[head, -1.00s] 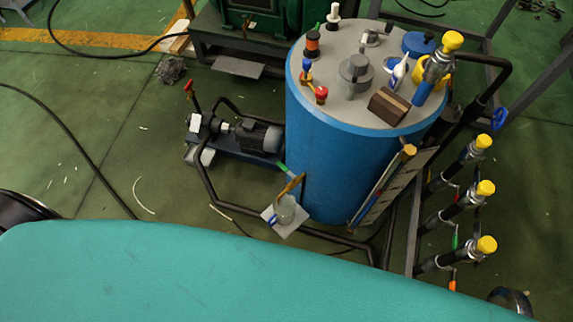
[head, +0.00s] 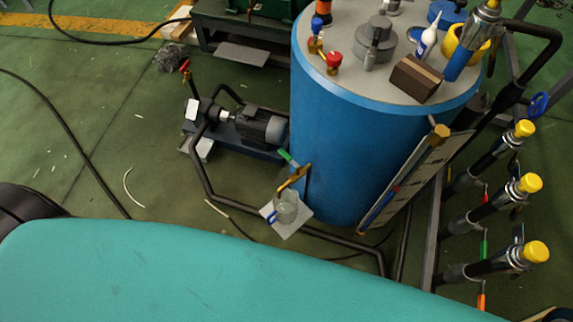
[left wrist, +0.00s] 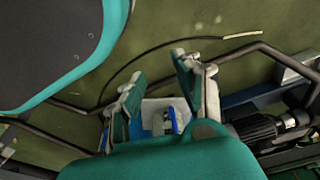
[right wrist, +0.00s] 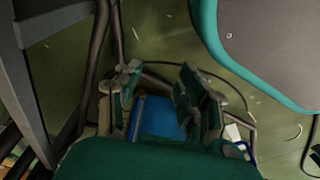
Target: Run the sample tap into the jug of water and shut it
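The sample tap (head: 294,178) is a brass fitting low on the side of the blue tank, with a green handle (head: 287,157) sloping up to the left. The clear jug (head: 287,207) with a blue handle (head: 271,217) stands upright on a small pale plate (head: 291,231) under the tap. Its water level is too small to tell. My left gripper (left wrist: 158,68) is open and empty in the left wrist view; a pale plate and blue handle (left wrist: 171,120) show beyond its fingers. My right gripper (right wrist: 160,67) is open and empty, with a blue surface beyond it. Neither gripper shows in the head view.
The blue tank (head: 345,130) carries bottles and fittings on its lid. A sloping panel (head: 420,180) and yellow-capped pipes (head: 500,195) stand right. Dark pipe framing (head: 211,175) runs around the jug. A pump (head: 255,126) sits left. Green floor is open at left.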

